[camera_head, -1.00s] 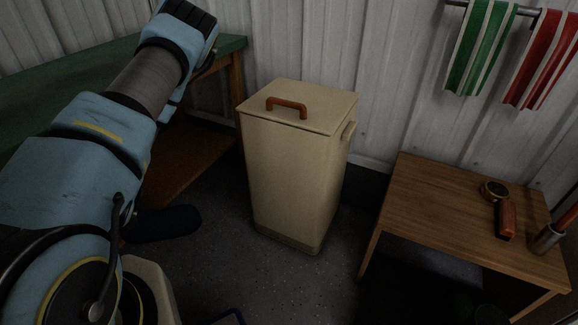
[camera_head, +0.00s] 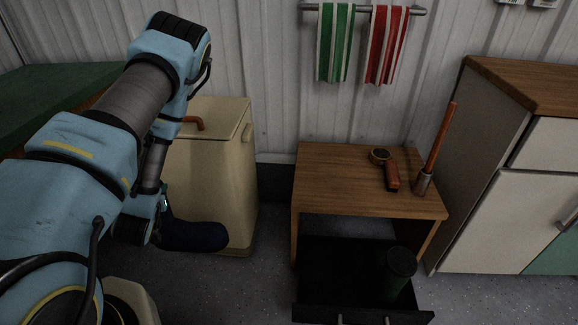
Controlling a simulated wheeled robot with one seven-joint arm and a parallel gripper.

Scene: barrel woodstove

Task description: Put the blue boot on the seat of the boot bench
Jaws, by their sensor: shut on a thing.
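The dark blue boot (camera_head: 200,236) hangs toe to the right at the end of my arm, in front of the cream bin. My gripper (camera_head: 161,212) is shut on it; the fingers are mostly hidden by the arm and shadow. A low wooden bench (camera_head: 330,170) with a flat brown top stands right of the boot, with a clear gap between them; it may be the boot bench. On the right part of its top lie a round-headed orange-handled tool (camera_head: 388,170) and a metal cup (camera_head: 423,184) with an orange stick. The left part of the top is bare.
A black drawer or tray (camera_head: 320,312) extends from under the bench, with a dark green cylinder (camera_head: 400,268) in it. The cream bin (camera_head: 225,160) stands behind the boot. A green-topped table (camera_head: 50,95) is at left, a cabinet (camera_head: 495,215) at right. Striped towels (camera_head: 335,45) hang above.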

